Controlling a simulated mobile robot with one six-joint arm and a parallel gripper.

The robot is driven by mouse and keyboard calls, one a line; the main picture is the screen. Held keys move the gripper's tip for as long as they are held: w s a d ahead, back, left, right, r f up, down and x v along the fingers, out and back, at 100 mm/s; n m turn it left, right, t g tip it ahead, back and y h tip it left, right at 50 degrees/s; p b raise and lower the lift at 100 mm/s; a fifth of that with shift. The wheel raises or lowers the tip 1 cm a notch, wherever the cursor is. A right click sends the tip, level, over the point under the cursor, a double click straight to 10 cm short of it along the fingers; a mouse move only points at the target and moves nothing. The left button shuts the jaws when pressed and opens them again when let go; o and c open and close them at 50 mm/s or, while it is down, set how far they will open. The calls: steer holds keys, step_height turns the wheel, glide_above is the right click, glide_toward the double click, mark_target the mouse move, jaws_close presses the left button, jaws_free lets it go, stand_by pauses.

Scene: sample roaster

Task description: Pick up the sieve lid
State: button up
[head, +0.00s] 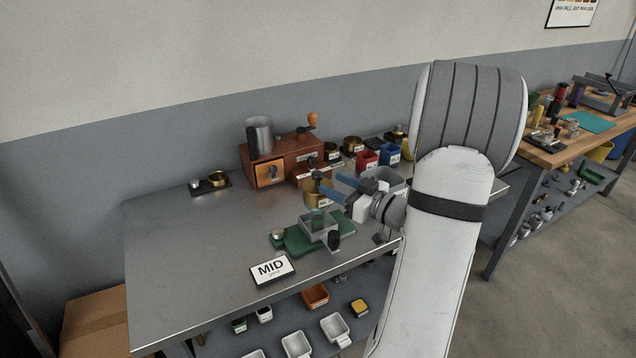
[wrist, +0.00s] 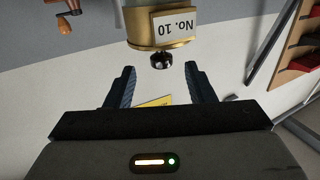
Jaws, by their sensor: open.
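A brass sieve (wrist: 140,25) with a white "No. 10" label appears upside down at the top of the wrist view. The sieve lid (wrist: 175,43) is the gold band at its end, with a round black knob (wrist: 161,61). My gripper (wrist: 160,69) is open, its two dark fingers apart. The knob appears in line with the gap between the fingertips; I cannot tell whether it is between them in depth. Nothing is held. In the head view my gripper's blue fingers (head: 333,187) point left beside the brass sieve (head: 316,193), partly hiding it.
A wooden grinder (head: 283,160) with a metal cup and crank stands behind. Red (head: 367,160) and blue (head: 390,154) bins are at the back right. A green board (head: 290,239) with a grey box and a "MID" sign (head: 272,270) are in front. The table's left is mostly clear.

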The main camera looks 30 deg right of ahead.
mark_target(322, 177)
steer(key=x, duration=0.3)
steer(key=p+x, duration=0.1)
steer(key=x, duration=0.2)
steer(key=shift+a+r, duration=0.1)
steer(key=shift+r, duration=0.15)
steer(key=shift+c, duration=0.2)
steer(key=c, duration=1)
step_height(322, 177, up, 10)
steer(key=shift+r, duration=0.1)
